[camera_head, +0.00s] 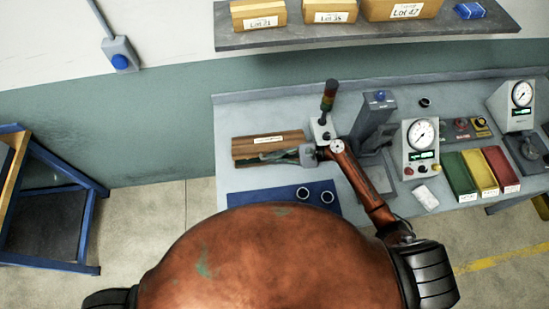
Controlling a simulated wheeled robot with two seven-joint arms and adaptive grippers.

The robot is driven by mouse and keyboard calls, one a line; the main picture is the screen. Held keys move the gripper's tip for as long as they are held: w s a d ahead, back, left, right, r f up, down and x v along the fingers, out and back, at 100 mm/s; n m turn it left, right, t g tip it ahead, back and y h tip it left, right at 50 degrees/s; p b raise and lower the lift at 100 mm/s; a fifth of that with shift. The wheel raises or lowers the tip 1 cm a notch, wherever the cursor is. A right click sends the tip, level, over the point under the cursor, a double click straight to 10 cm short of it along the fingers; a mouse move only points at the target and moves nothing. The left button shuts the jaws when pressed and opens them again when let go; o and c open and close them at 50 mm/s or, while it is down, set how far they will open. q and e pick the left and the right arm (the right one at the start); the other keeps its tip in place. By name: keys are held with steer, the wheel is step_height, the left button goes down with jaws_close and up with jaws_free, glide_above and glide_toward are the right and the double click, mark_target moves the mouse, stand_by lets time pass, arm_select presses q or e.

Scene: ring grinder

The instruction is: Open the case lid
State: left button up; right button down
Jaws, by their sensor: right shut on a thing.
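The wooden case (247,150) lies on the grey workbench, left of the tower light, with a pale label on top. My right gripper (268,156) reaches in from the right along the front edge of the case. It is shut on the case lid at this edge, and its fingers hide part of the front. The lid looks down or nearly so; any gap under it is too small to tell. My left gripper is not in view.
A blue mat (250,197) with two rings (303,193) lies in front of the case. A tower light (328,97), a grey machine (378,112), a dial gauge (422,133) and coloured bins (481,172) stand to the right. A shelf (290,37) hangs above.

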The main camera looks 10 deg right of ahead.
mark_target(273, 149)
steer(key=shift+m+g, duration=0.3)
steer(key=shift+m, duration=0.2)
steer(key=shift+w+r+p, duration=0.6)
steer(key=shift+r+p, duration=0.2)
steer(key=shift+r, duration=0.05)
steer(key=shift+w+r+p, duration=0.55)
steer(key=shift+r+p, duration=0.25)
steer(key=c, duration=2)
jaws_free()
steer(key=shift+c, duration=0.2)
steer(key=v, duration=0.7)
steer(key=shift+d, duration=0.25)
